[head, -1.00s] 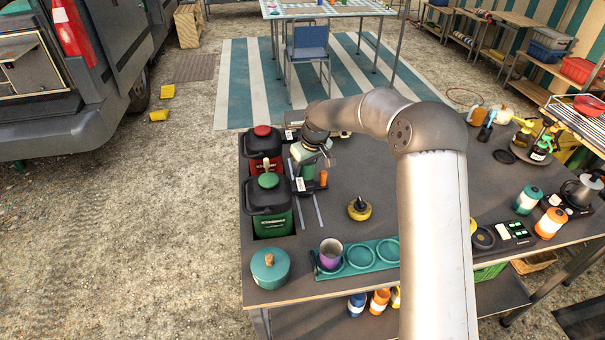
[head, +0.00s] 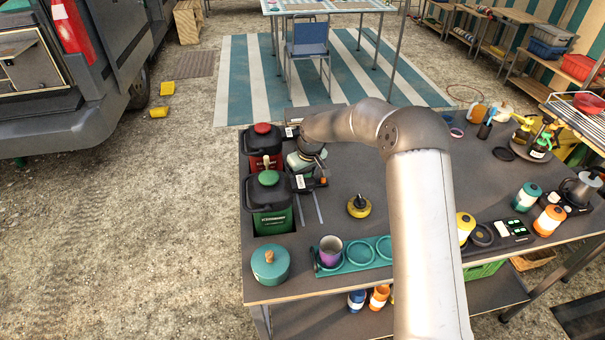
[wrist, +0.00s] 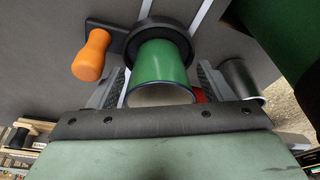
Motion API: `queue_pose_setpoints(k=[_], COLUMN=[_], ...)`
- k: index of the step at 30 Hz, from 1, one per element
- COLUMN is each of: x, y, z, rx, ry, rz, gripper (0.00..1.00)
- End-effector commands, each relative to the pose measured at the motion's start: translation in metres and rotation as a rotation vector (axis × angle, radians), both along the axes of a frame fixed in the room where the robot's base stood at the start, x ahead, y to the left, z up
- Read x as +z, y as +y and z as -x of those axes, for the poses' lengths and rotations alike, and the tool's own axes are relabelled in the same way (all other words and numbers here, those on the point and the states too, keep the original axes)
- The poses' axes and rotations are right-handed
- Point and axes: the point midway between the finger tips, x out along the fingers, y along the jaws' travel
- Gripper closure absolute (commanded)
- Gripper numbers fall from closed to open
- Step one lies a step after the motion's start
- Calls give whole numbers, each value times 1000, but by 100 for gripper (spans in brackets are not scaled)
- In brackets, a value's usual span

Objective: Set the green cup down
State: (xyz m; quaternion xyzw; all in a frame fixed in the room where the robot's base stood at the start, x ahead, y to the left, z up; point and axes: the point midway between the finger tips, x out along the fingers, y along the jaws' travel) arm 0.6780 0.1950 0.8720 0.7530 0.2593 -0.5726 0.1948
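The green cup (wrist: 160,68) shows in the wrist view with its pale open rim facing my camera. Its far end is at a round black holder (wrist: 158,27) with an orange handle (wrist: 92,55) to its left; I cannot tell exactly how it rests there. My gripper (wrist: 162,80) has one finger on each side of the cup, with narrow gaps showing between pads and cup. In the head view my gripper (head: 306,168) is low over the table's back left, beside the jerrycans. The cup is hidden there.
A red-capped jerrycan (head: 263,148) and a green jerrycan (head: 270,207) stand left of my gripper. A teal pot (head: 270,266), a purple cup (head: 330,250) in a teal rack (head: 359,257) and a yellow-black item (head: 359,206) are nearer. The table middle (head: 350,175) is bare.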

Motion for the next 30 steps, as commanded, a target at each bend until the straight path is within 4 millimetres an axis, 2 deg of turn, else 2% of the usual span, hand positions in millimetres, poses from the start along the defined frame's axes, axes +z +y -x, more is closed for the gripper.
queue_pose_setpoints(k=[8, 11, 21, 24, 30], x=[8, 22, 91, 105, 118], y=[-1, -4, -16, -18, -20], z=[1, 4, 19, 22, 25], rx=[0, -1, -1, -2, 1], ry=[-1, -3, -4, -3, -2], rz=[0, 1, 0, 0, 0], gripper=[27, 27, 27, 27, 27])
